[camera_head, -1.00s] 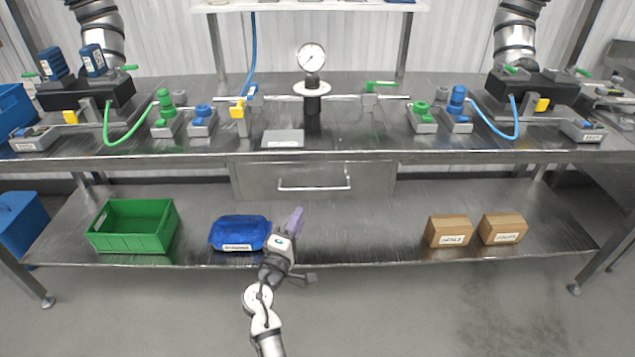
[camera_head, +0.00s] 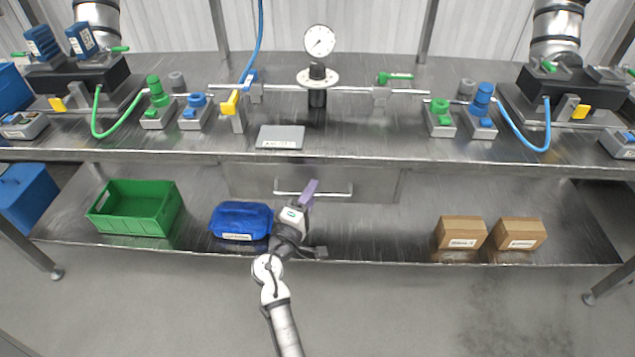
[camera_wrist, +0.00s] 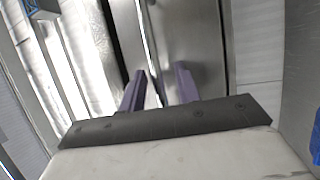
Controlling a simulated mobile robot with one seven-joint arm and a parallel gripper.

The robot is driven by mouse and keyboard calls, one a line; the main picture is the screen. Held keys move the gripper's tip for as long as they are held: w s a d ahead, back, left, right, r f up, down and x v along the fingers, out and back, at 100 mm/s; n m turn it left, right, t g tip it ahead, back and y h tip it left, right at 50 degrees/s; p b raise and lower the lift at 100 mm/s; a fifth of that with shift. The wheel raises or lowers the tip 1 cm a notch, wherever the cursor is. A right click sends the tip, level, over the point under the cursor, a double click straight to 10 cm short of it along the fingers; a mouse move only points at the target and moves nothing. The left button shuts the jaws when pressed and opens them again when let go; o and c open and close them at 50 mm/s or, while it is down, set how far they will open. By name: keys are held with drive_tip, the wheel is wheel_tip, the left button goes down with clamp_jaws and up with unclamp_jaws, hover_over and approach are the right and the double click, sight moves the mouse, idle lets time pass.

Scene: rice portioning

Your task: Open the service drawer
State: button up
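The service drawer (camera_head: 378,186) is a grey metal front under the bench top, and it looks shut. Its bar handle (camera_head: 335,194) runs along the front. My gripper (camera_head: 311,186) has purple fingers and overlaps the handle's left half in the head view. In the wrist view my gripper (camera_wrist: 158,78) shows its two fingers apart. A shiny metal surface lies beyond the fingers, with a thin bright edge between them. I cannot tell whether that edge is the handle, or whether the fingers touch it.
A blue container (camera_head: 241,220) sits on the lower shelf just left of my gripper, with a green crate (camera_head: 136,222) further left. Two brown boxes (camera_head: 461,233) stand at the right. The shelf between my gripper and the boxes is clear. A gauge (camera_head: 319,41) stands above the drawer.

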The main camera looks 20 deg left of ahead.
drive_tip(key=shift+w, duration=0.15)
drive_tip(key=shift+r, duration=0.1)
clamp_jaws()
idle(0.3)
